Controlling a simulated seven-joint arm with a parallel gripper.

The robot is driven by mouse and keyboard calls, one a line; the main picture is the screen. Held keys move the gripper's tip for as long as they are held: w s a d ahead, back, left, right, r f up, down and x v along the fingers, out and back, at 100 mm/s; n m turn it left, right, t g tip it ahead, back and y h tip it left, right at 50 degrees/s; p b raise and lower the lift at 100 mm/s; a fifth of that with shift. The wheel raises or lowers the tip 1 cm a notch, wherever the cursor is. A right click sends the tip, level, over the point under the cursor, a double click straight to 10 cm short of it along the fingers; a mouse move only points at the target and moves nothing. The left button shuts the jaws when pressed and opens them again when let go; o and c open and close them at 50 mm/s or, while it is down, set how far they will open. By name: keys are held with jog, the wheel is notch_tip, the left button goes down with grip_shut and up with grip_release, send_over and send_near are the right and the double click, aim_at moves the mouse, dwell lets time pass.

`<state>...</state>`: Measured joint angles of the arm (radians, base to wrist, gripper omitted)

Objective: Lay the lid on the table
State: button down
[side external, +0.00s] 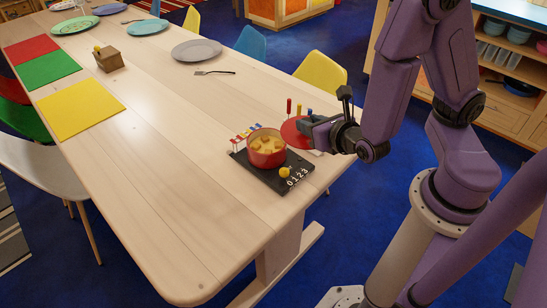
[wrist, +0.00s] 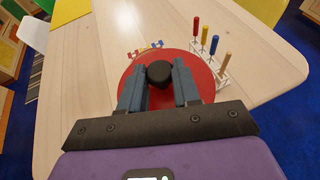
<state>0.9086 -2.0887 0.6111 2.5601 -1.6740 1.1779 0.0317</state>
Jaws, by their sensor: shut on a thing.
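The red round lid (side external: 292,132) has a black knob (wrist: 159,72). My gripper (side external: 306,124) is shut on that knob, one finger on each side, and it also shows in the wrist view (wrist: 159,78). In the wrist view the lid (wrist: 196,70) fills the space under the fingers. The lid is just behind and right of the open red pot (side external: 267,158), apart from its mouth. Yellow chunks fill the pot. The pot stands on a black board (side external: 267,178) marked with digits. The wooden table (side external: 165,150) lies below; the lid's exact height over it is unclear.
A rack of coloured-handled forks (wrist: 215,62) stands close to the lid's right in the wrist view. Small coloured pieces (side external: 245,135) lie behind the pot. The table left of the pot is bare; a grey plate (side external: 196,50) and fork (side external: 214,72) lie farther back.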

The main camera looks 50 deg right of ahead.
jog(key=s+a+f+n+y, duration=0.45)
jog(key=s+a+f, duration=0.2)
jog(key=a, duration=0.35)
jog(key=shift+t+y, duration=0.25)
jog(key=shift+t, duration=0.05)
jog(key=w+a+f, duration=0.1)
jog(key=w+f, duration=0.2)
jog(key=w, duration=0.1)
jog(key=w+a+f, duration=0.2)
jog(key=w+f, duration=0.1)
jog(key=w, duration=0.1)
jog(key=w+a+f, duration=0.2)
jog(key=w+f, duration=0.1)
jog(key=w, duration=0.1)
jog(key=shift+w+a+f, duration=0.25)
jog(key=shift+w+f, duration=0.25)
jog(key=shift+f, duration=0.15)
jog(key=shift+w+a+f, duration=0.1)
jog(key=shift+f, duration=1.5)
jog(key=c, duration=0.8)
grip_release()
jog(key=shift+f, duration=0.15)
